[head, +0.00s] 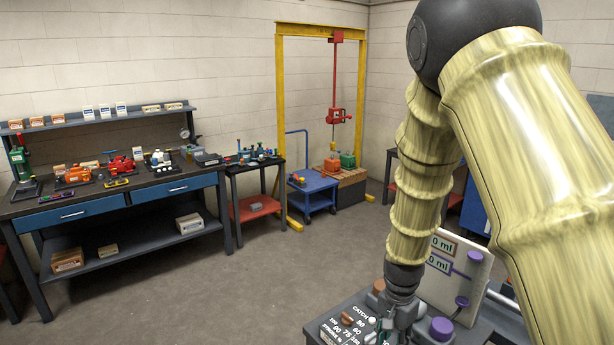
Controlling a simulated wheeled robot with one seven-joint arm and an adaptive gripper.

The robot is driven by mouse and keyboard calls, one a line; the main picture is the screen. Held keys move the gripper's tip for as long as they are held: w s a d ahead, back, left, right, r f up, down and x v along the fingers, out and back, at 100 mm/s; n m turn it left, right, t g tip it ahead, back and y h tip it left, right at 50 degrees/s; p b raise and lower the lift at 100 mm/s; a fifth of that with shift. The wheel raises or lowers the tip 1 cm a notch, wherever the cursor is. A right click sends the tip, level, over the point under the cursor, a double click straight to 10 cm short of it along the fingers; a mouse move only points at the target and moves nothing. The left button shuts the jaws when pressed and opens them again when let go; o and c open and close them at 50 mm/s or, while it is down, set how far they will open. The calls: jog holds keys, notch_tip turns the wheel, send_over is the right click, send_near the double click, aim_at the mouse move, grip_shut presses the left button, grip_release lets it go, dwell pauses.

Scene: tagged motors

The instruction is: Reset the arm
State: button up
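My arm comes down from the upper right, with pale yellow, bamboo-like links and a black joint at the top. My gripper (388,328) points down at the bottom of the view, over a dark unit (335,333) with white lettering. It is small and partly cut off by the lower edge, so I cannot tell whether its fingers are open or shut, or whether they touch anything. An orange motor (77,174) and a red motor (120,165) stand far off on the workbench (150,191) at the left.
A white panel (447,268) with purple knobs stands close beside my gripper. A purple cap (441,328) is just right of it. A yellow gantry (280,110) with a red hoist (337,116) and a blue cart (315,184) stand at the back. The floor (220,285) between is clear.

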jog(key=s+d+f+n+b, duration=0.1)
jog(key=s+f+b, duration=0.1)
jog(key=s+f, duration=0.5)
jog(key=s+d+f+n+b, duration=0.1)
jog(key=s+f+n+b, duration=0.15)
jog(key=f, duration=0.75)
jog(key=s+d+f+n+b, duration=0.1)
jog(key=s+f+b, duration=0.1)
jog(key=s+f, duration=0.5)
jog(key=s+f+n+b, duration=0.5)
jog(key=s+f+b, duration=0.2)
jog(key=s+f, duration=1)
jog(key=shift+s+a+f, duration=0.35)
jog(key=shift+s+a, duration=0.05)
jog(key=shift+s, duration=0.45)
